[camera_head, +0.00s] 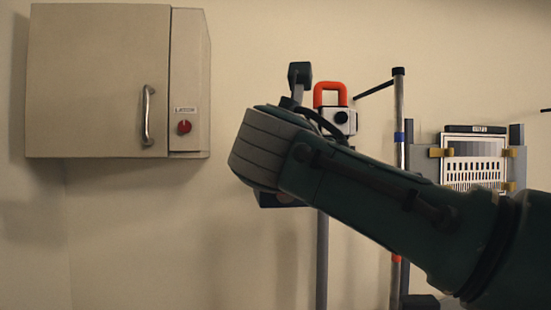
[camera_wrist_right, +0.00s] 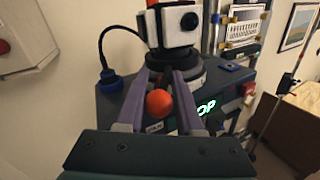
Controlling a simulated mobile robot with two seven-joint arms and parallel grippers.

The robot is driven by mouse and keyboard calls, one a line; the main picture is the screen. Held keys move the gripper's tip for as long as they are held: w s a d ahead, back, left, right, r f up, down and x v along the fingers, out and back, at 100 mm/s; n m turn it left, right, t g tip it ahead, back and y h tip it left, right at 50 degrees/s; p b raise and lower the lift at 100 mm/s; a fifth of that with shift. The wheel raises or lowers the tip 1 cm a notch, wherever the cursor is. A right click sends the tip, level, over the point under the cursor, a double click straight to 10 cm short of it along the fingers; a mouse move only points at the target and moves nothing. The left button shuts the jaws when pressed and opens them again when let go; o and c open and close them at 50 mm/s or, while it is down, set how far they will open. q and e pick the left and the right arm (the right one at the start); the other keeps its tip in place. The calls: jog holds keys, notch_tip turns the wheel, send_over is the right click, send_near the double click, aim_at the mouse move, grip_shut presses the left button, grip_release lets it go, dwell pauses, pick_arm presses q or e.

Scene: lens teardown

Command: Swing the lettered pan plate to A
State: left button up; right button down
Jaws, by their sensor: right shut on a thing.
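In the right wrist view my right gripper (camera_wrist_right: 160,80) has its two purple-grey fingers on either side of a round orange-red knob (camera_wrist_right: 159,103), shut on it. Just beyond stands a white camera (camera_wrist_right: 180,24) with a dark lens, on a round black base (camera_wrist_right: 185,75). A small white label (camera_wrist_right: 155,127) shows below the knob; its text is too small to read. I cannot make out the plate's letters. In the head view my right arm hides the fingers and knob; the white camera (camera_head: 341,118) with its orange handle (camera_head: 330,92) shows behind it. My left gripper is out of view.
A dark housing (camera_wrist_right: 112,100) carries the camera base, with a black cable to a blue plug (camera_wrist_right: 110,77) and green "OP" lettering (camera_wrist_right: 206,107). A test chart (camera_head: 474,160) stands right, beside a pole (camera_head: 399,120). A wall cabinet (camera_head: 95,80) hangs left.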

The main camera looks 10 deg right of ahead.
jog(key=shift+w+a+m+h, duration=0.3)
jog(key=shift+a, duration=0.35)
jog(key=c, duration=0.9)
grip_release()
jog(key=shift+o, duration=1.4)
jog(key=shift+d, duration=0.15)
jog(key=shift+b, duration=0.3)
jog(key=b+v, duration=0.6)
jog(key=v, duration=0.4)
jog(key=shift+r, duration=0.15)
jog(key=shift+w, duration=0.1)
